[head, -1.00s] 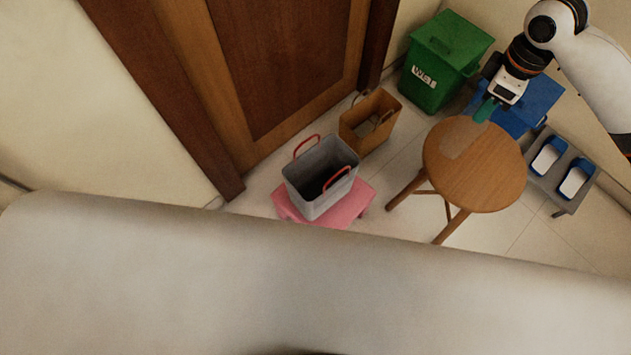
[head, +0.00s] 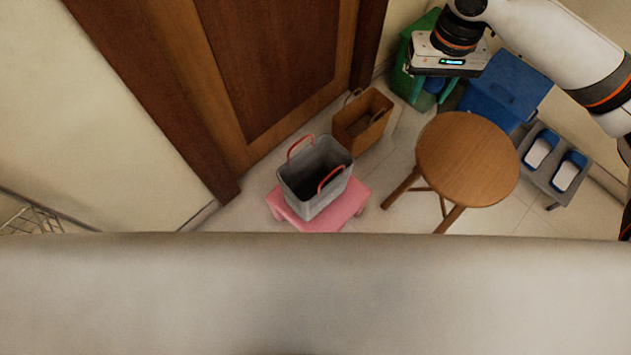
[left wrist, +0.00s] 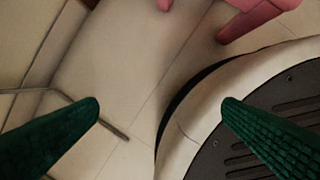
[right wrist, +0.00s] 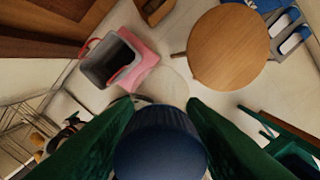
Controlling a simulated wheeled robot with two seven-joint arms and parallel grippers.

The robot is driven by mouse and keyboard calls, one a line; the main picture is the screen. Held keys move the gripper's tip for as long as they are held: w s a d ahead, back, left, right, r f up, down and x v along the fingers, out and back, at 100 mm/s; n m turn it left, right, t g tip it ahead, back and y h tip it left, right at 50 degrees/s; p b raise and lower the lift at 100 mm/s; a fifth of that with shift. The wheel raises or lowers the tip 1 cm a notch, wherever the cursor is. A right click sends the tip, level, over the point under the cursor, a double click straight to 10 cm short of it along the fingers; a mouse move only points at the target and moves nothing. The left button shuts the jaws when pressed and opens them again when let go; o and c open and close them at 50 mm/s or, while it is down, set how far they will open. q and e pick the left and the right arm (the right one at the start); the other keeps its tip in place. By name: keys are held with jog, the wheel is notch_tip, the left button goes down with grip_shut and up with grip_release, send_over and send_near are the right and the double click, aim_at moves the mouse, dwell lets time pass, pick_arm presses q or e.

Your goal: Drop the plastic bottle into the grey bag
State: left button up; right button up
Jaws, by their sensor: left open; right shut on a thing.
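The grey bag (head: 322,199) with red handles stands open and upright on a pink stool in the head view. It also shows at the upper left of the right wrist view (right wrist: 108,58). My right gripper (head: 431,92) is raised in front of the green bin, to the right of and beyond the bag. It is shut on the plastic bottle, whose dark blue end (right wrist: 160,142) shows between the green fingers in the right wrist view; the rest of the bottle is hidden. My left gripper (left wrist: 162,106) is open and empty, low over the floor, and out of the head view.
A round wooden stool (head: 468,158) stands right of the bag, its top bare. A brown bag (head: 361,126) is behind the grey one. A green bin (head: 403,80), a blue bin (head: 508,88) and a slipper rack (head: 556,164) line the wall.

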jog(key=shift+f, duration=0.1)
dwell(0.4)
pick_arm(q)
jog(key=w+r+t+b, duration=0.15)
jog(key=r+b, duration=0.25)
jog(key=r, duration=0.8)
jog(key=w+r+b, duration=0.3)
jog(key=r+b, duration=0.1)
jog(key=r, duration=0.8)
jog(key=w+d+t+h+b, duration=0.1)
jog(key=w+d+t+b, duration=0.1)
jog(key=w, duration=0.4)
jog(key=shift+d+t+b, duration=0.15)
jog(key=shift+t+b, duration=0.35)
jog(key=shift+t, duration=0.35)
pick_arm(e)
jog(key=w+a+f, duration=0.1)
jog(key=a+f, duration=0.7)
jog(key=f, duration=0.2)
jog(key=w+a+f, duration=0.2)
jog(key=a+f, duration=0.7)
jog(key=f, duration=0.2)
jog(key=shift+w+a, duration=0.25)
jog(key=shift+a, duration=0.05)
